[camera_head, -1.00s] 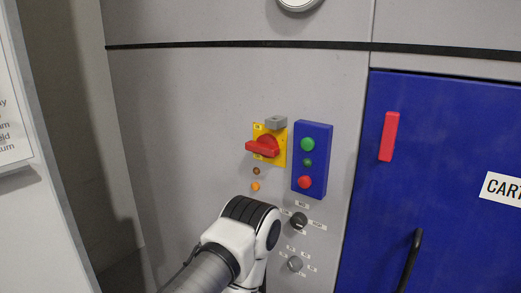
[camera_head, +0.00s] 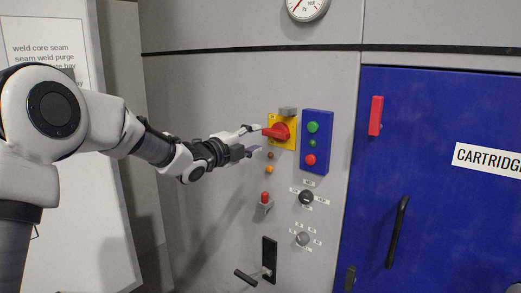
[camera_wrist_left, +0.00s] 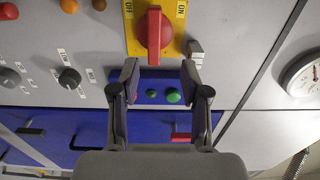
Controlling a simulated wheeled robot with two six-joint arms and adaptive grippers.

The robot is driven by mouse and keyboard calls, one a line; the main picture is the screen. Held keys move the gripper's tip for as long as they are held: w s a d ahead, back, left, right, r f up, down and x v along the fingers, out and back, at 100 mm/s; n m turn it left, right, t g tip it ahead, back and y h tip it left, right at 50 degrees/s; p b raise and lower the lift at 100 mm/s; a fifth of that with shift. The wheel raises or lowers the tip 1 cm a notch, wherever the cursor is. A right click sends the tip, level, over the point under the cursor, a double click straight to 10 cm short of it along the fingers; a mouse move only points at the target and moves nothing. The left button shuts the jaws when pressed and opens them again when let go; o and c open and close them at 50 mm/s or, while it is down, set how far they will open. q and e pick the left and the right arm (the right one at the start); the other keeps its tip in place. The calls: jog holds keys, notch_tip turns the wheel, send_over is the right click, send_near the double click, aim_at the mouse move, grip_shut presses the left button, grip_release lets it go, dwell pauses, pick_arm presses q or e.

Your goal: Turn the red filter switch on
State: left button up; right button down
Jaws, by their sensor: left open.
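The red rotary switch (camera_head: 279,131) sits on a yellow plate on the grey panel, its handle pointing left in the head view. In the left wrist view the switch (camera_wrist_left: 153,32) lies between the printed OFF and ON labels, its handle upright in the picture. My left gripper (camera_head: 252,140) is open, its fingertips close to the handle's left end in the head view. In the wrist view the open fingers (camera_wrist_left: 160,80) are just below the handle, with nothing between them. I cannot tell whether a finger touches it. My right gripper is not in view.
A grey block (camera_head: 287,111) is above the switch, and a blue button box (camera_head: 316,142) stands right of it. Below are orange lamps, a red-tipped toggle (camera_head: 265,199), two knobs and a black lever (camera_head: 270,258). A blue door (camera_head: 440,220) with a handle is at right.

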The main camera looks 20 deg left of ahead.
aim_at(272, 135)
pick_arm(q)
jog(key=p+x, duration=0.1)
jog(key=x, duration=0.3)
jog(key=p+x, duration=0.2)
jog(key=x, duration=0.1)
jog(key=shift+w+f, duration=0.25)
jog(key=shift+w, duration=0.15)
jog(key=shift+w+d+f, duration=0.1)
jog(key=shift+w, duration=0.1)
jog(key=shift+w+f, duration=0.1)
jog(key=shift+w, duration=0.05)
grip_shut()
